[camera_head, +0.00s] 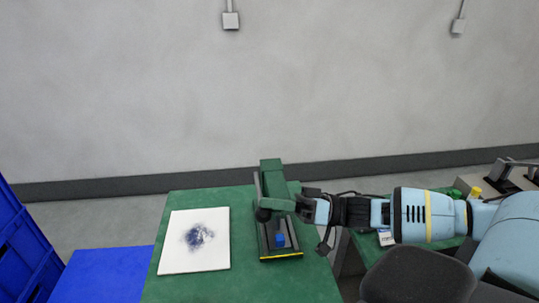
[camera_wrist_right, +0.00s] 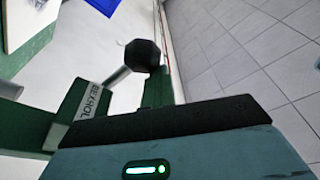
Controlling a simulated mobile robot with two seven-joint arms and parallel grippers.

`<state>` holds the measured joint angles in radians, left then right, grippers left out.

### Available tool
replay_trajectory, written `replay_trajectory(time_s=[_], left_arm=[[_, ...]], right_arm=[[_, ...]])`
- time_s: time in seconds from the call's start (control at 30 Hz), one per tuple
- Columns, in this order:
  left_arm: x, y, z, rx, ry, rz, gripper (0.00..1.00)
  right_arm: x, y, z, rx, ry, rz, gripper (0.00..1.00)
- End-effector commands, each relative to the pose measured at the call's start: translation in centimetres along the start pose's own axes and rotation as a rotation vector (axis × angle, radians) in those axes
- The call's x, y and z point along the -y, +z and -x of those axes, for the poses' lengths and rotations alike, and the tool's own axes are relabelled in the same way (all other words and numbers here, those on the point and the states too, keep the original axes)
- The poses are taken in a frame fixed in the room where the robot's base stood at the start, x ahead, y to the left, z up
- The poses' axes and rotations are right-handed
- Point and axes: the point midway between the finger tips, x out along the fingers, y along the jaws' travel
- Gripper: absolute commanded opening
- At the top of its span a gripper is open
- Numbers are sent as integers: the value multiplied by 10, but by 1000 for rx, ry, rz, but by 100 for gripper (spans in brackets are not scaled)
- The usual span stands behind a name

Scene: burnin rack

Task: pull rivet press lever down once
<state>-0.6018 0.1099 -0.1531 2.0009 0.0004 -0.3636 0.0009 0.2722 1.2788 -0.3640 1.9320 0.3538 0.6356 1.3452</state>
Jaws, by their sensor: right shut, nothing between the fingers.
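The green rivet press (camera_head: 272,172) stands on the green table, with a small blue piece (camera_head: 280,240) on its dark base. Its lever has a dark round knob (camera_head: 262,215), low on the left side of the press. In the right wrist view the black knob (camera_wrist_right: 142,54) sits at the end of a grey lever rod (camera_wrist_right: 118,76), beside the press body with lettering (camera_wrist_right: 92,98). My right gripper (camera_head: 302,206) is shut and empty, close to the right side of the press; whether it touches cannot be told. My left gripper is not in view.
A white board with a dark blue smudge (camera_head: 182,262) lies on the green table (camera_head: 240,285) left of the press. Blue crates (camera_head: 20,250) stand at the far left. Green and yellow items (camera_head: 475,191) are at the right behind my arm. The grey wall is behind.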

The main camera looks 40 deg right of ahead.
Motion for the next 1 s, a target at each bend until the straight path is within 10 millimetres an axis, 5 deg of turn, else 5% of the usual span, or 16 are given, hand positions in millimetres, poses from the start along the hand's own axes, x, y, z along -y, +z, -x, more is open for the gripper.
replay_trajectory(time_s=[0.3, 1.0], left_arm=[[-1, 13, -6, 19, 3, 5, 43], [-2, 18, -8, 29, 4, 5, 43]], right_arm=[[-17, 34, 8, 4, -16, 108, 0], [-24, 48, 12, 11, -9, 103, 0]])
